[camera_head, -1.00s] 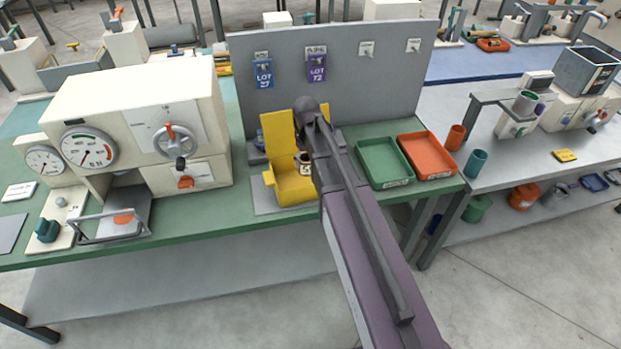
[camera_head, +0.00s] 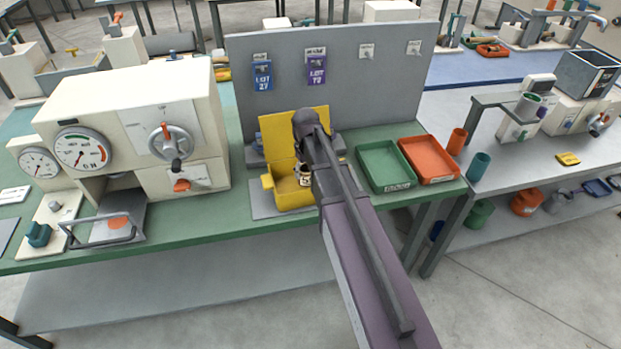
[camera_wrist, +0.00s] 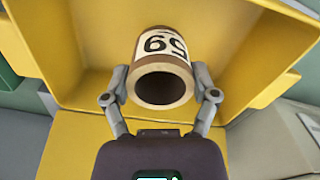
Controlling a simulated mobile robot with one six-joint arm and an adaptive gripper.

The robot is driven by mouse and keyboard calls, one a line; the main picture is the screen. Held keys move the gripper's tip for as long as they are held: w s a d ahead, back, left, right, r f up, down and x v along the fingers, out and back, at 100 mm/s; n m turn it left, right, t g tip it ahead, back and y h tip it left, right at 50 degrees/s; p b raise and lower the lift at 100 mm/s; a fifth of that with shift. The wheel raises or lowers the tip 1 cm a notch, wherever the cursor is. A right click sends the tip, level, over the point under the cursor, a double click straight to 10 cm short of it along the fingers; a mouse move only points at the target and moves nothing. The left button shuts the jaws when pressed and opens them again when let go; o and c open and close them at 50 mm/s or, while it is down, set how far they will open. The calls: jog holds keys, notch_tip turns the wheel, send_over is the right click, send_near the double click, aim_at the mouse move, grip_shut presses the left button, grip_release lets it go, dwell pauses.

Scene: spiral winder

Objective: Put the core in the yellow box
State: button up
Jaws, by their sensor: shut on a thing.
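The core (camera_wrist: 162,62) is a brown tube with a white label that reads 59 or 69, seen upside down in the wrist view. My gripper (camera_wrist: 161,92) is shut on it, one finger on each side. The core also shows small in the head view (camera_head: 304,181), at the opening of the yellow box (camera_head: 290,197). In the wrist view the yellow box (camera_wrist: 95,45) surrounds the core on its far sides. The box has a raised yellow back panel. I cannot tell whether the core touches the box floor. My arm hides the box's right side.
A green tray (camera_head: 382,165) and an orange tray (camera_head: 430,158) lie right of the box. A cream machine with dials (camera_head: 130,125) stands on the left. A grey panel (camera_head: 390,85) with blue and purple lot tags rises behind the box.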

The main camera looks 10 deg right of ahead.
jog(key=shift+f+b, duration=1.1)
jog(key=shift+f, duration=0.3)
jog(key=shift+f, duration=0.1)
jog(key=o, duration=1)
jog(key=shift+c, duration=0.2)
notch_tip(320, 180, up, 12)
jog(key=p, duration=1.2)
jog(key=shift+s, duration=0.1)
jog(key=s+d+m, duration=0.1)
jog(key=s+m, duration=0.2)
jog(key=s, duration=1.3)
jog(key=shift+m, duration=0.4)
jog(key=shift+d, duration=0.1)
